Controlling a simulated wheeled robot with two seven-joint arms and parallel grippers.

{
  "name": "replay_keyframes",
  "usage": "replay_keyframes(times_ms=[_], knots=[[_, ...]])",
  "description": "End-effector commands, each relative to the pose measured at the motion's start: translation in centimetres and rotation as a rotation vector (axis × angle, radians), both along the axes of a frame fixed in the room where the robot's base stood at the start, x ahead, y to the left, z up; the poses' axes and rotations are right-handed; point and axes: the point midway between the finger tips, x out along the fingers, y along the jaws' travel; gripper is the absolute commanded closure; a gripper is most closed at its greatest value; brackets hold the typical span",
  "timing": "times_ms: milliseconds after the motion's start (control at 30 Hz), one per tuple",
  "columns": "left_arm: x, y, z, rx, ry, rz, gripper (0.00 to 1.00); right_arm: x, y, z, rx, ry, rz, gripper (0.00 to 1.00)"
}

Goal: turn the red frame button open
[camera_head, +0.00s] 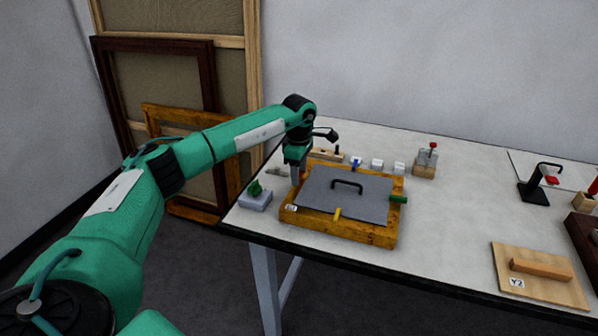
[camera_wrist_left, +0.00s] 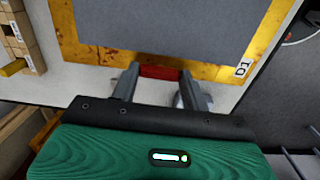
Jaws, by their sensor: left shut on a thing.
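The gilt frame (camera_head: 360,232) lies flat on the table, with a grey panel (camera_head: 325,202) inside it and a black handle on the panel. My left gripper (camera_head: 297,178) points down at the frame's left side. In the left wrist view the red button (camera_wrist_left: 159,72) is between the two fingers of my left gripper (camera_wrist_left: 159,76), which are shut on it. The button's long side looks parallel to the gilt bar (camera_wrist_left: 95,58). In the head view the gripper mostly hides it. My right gripper is not in view.
Yellow (camera_head: 337,213), green (camera_head: 398,199) and blue (camera_head: 355,163) buttons sit on the other sides. A grey block with a green piece (camera_head: 255,198) stands close left of the frame. Small white blocks (camera_head: 377,163) stand behind. The table is clear between the frame and a wooden board (camera_head: 530,285).

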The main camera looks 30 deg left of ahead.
Motion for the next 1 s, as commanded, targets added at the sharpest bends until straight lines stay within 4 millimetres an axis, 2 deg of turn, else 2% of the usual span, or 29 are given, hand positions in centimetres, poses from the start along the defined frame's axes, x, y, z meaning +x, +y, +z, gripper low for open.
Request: replay_keyframes(times_ms=[33,67,167,467,567,667,1000], knots=[[0.1,0.1,0.2,0.000,-0.004,0.000,0.77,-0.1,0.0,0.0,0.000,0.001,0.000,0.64],[0.1,0.1,0.2,0.000,-0.004,0.000,0.53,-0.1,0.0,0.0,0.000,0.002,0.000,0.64],[0.1,0.0,0.2,0.000,-0.004,0.000,0.33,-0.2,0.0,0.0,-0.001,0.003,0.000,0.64],[0.0,0.0,0.2,0.000,-0.002,0.000,0.33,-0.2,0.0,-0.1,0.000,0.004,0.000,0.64],[0.1,0.0,0.8,0.000,-0.002,0.001,0.33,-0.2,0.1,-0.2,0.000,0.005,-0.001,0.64],[0.1,0.1,2.3,0.000,-0.006,0.001,0.33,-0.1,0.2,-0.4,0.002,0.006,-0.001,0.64],[0.1,0.0,9.9,0.000,-0.005,0.001,0.33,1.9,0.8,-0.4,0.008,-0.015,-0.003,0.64]])
